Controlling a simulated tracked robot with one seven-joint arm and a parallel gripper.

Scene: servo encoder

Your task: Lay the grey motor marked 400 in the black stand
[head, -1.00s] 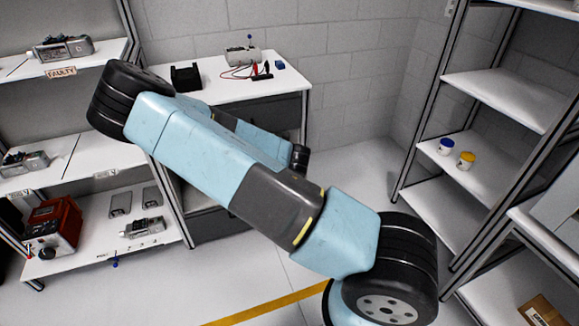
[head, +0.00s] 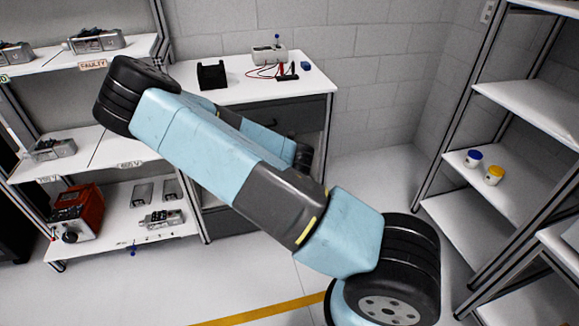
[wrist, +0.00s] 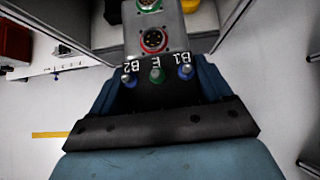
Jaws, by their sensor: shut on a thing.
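The black stand (head: 212,75) is on the white top of the workbench at the back in the head view. In the wrist view my gripper (wrist: 158,82) is shut on a grey motor (wrist: 176,42). The motor's end with round connectors and the terminals lettered B1, E and B2 faces the camera. No 400 marking shows on the part in view. The motor is held off the floor and apart from the stand. In the head view my own arm hides my gripper and the motor.
The workbench (head: 300,88) also bears a grey device (head: 270,54) with red and black leads. A left rack (head: 112,180) holds other motors and a red instrument (head: 76,212). A right rack (head: 520,105) holds two small pots. Open floor lies before the bench.

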